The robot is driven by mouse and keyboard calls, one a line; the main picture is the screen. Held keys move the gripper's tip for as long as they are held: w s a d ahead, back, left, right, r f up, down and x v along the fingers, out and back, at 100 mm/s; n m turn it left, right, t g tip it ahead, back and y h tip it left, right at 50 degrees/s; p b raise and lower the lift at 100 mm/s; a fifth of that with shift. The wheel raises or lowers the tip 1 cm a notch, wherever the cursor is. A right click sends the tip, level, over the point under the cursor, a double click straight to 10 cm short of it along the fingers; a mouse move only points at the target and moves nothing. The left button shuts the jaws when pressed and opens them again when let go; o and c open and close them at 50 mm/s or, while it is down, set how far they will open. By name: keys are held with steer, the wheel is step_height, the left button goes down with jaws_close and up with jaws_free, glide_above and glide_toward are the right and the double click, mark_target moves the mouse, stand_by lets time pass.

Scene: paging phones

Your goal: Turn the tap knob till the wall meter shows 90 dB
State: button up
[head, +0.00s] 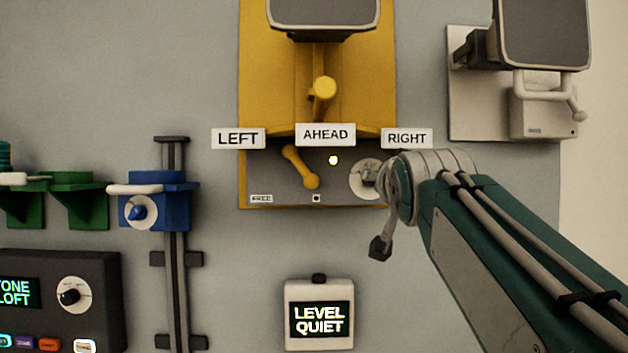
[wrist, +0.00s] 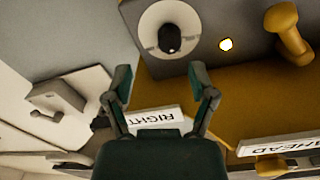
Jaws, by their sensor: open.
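A dark knob (wrist: 169,39) on a round pale dial sits on the grey plate of the yellow wall unit, beside the RIGHT label. The dial (head: 360,180) also shows in the head view, partly covered by my arm. No label marks it as the tap knob. My gripper (wrist: 161,82) is open and empty, its fingers spread below the knob in the wrist view, apart from it. In the head view my arm hides most of the gripper. The wall meter (head: 319,318) shows LEVEL QUIET in the head view; no dB number is readable.
A yellow lever (head: 301,167) and a lit lamp (head: 333,160) are left of the dial. A blue bracket (head: 155,208) with a knob and a dark console (head: 60,300) stand at left. A pale wall phone (head: 542,110) hangs at upper right.

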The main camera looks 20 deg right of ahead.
steer(key=x, duration=0.5)
steer(key=shift+w+a, duration=0.2)
steer(key=shift+w, duration=0.15)
steer(key=c, duration=0.7)
steer(key=shift+a, duration=0.3)
jaws_close()
